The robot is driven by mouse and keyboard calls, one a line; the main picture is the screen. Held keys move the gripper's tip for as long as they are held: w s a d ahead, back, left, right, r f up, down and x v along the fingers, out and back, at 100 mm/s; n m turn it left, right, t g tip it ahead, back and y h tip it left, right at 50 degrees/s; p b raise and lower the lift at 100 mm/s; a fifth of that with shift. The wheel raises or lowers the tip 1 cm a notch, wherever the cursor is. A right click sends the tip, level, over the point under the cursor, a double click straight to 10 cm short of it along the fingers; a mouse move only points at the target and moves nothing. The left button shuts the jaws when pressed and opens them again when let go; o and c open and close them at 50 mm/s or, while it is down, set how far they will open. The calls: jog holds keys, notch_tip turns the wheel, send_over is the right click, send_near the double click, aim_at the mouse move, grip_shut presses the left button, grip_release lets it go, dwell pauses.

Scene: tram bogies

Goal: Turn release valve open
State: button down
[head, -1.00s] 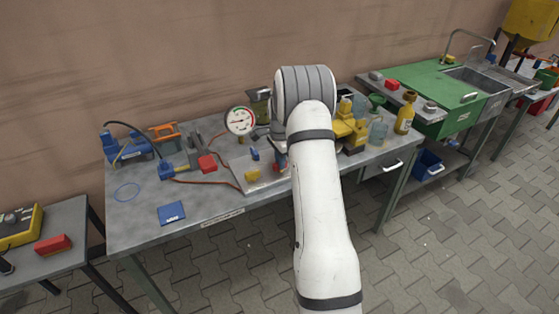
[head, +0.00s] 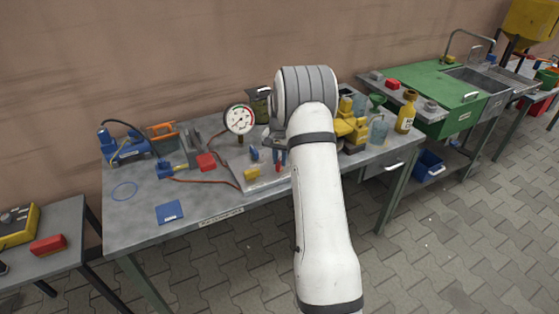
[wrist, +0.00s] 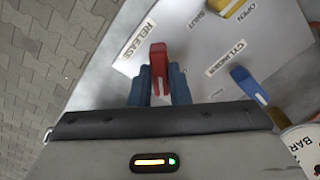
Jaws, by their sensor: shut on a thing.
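The release valve's red lever (wrist: 158,62) stands on a light panel (wrist: 215,40) beside the RELEASE label (wrist: 131,45) in the wrist view. My gripper (wrist: 161,82) is shut on this lever, with one blue finger on each side and the lever's end showing beyond them. In the head view, my gripper (head: 280,157) is low over the panel (head: 262,181), and a little of the red lever (head: 278,168) shows beneath it. My arm hides part of the panel. The lever's exact angle is hard to tell.
A blue lever (wrist: 249,84) stands by the CYLINDER label, close right of my gripper. A yellow lever (wrist: 231,8) sits near the SHUT and OPEN labels. A round gauge (head: 239,119) stands behind the panel. Yellow items and bottles (head: 405,119) crowd the bench's right; its front left is fairly clear.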

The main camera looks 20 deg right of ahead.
aim_at(280, 161)
jog(key=n, duration=0.4)
jog(key=shift+n+b, duration=0.3)
jog(key=n, duration=0.4)
jog(key=shift+n, duration=0.3)
jog(key=c, duration=1.4)
grip_release()
jog(key=shift+o, duration=0.2)
jog(key=shift+r, duration=0.1)
notch_tip(280, 161, up, 7)
jog(key=shift+b, duration=0.3)
jog(key=shift+r, duration=0.3)
